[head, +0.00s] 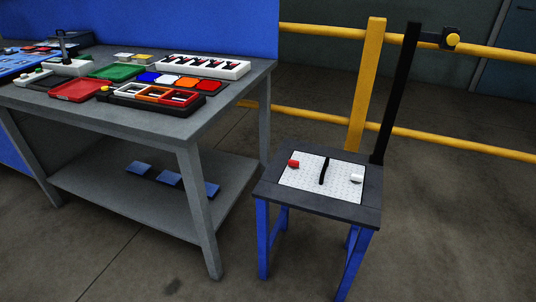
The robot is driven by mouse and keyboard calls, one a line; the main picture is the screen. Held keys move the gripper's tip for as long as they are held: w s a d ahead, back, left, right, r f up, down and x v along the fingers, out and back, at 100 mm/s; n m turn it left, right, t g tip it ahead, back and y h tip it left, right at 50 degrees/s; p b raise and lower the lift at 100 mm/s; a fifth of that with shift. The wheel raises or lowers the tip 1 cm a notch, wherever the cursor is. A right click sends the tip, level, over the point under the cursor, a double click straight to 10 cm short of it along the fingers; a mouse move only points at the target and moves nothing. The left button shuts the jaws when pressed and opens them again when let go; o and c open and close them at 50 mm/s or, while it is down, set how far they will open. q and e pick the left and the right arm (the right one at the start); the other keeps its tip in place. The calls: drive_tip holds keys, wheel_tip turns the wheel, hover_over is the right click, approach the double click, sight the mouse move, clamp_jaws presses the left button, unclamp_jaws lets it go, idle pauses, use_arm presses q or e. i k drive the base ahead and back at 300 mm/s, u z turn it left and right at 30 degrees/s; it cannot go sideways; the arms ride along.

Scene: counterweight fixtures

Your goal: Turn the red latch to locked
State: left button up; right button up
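A small red piece (293,163) sits near the left edge of a light patterned plate (310,183) on a small dark-topped stand (322,205). It is the only red part on that stand and may be the red latch. It is too small to tell which way it is turned. A black bar (324,171) lies across the middle of the plate, and a white piece (357,179) is near its right edge. Neither of my grippers shows in the head view.
A grey workbench (228,88) at left carries coloured trays, including a red tray (80,91) and a white rack (203,67). A yellow post (367,85) and a black post (397,95) rise behind the stand. Yellow rails (480,143) run behind. Floor at right is clear.

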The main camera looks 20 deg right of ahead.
sight(294, 164)
drive_tip(key=u, duration=0.1)
drive_tip(key=i, duration=0.9)
drive_tip(key=z, duration=0.3)
